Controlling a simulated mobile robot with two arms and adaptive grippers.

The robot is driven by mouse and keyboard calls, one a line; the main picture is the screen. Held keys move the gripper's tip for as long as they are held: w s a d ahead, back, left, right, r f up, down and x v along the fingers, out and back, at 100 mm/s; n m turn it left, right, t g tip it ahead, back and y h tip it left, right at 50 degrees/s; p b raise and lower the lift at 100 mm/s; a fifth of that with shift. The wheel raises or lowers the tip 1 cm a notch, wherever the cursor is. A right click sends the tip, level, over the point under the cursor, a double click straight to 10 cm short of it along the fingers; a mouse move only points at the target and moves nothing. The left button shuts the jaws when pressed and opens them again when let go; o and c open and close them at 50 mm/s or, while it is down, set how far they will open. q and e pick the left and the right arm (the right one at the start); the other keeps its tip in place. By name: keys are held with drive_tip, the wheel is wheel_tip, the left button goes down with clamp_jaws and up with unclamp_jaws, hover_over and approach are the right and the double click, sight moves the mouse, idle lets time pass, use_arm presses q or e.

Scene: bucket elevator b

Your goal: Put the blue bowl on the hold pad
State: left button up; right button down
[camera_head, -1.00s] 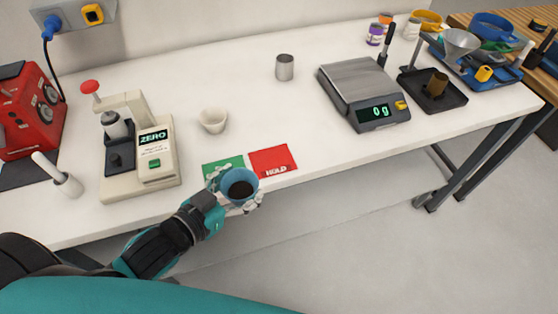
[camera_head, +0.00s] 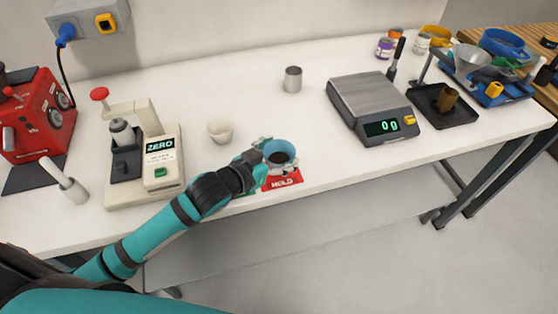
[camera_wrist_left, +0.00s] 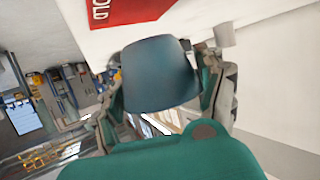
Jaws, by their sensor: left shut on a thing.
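The blue bowl (camera_head: 281,151) with dark contents is held upright in my left gripper (camera_head: 270,154), over the red hold pad (camera_head: 283,182) near the table's front edge. In the left wrist view the bowl (camera_wrist_left: 158,75) sits between the two fingers of the gripper (camera_wrist_left: 160,90). The red pad (camera_wrist_left: 135,10) shows beyond it there, at the top. The bowl hides the back part of the pad in the head view; I cannot tell how far it is above the surface. My right gripper is not in view.
A white cup (camera_head: 220,132) stands behind my left arm. A metal cup (camera_head: 293,79) stands farther back. A scale (camera_head: 372,106) is to the right, and a cream device marked ZERO (camera_head: 158,165) is to the left. Table surface between pad and scale is clear.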

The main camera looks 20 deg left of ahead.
use_arm(q)
drive_tip(key=shift+f, duration=1.7)
drive_tip(key=shift+f, duration=0.15)
drive_tip(key=o, duration=1.5)
drive_tip(key=shift+c, duration=0.2)
drive_tip(key=b+v, duration=0.1)
drive_tip(key=v, duration=1.1)
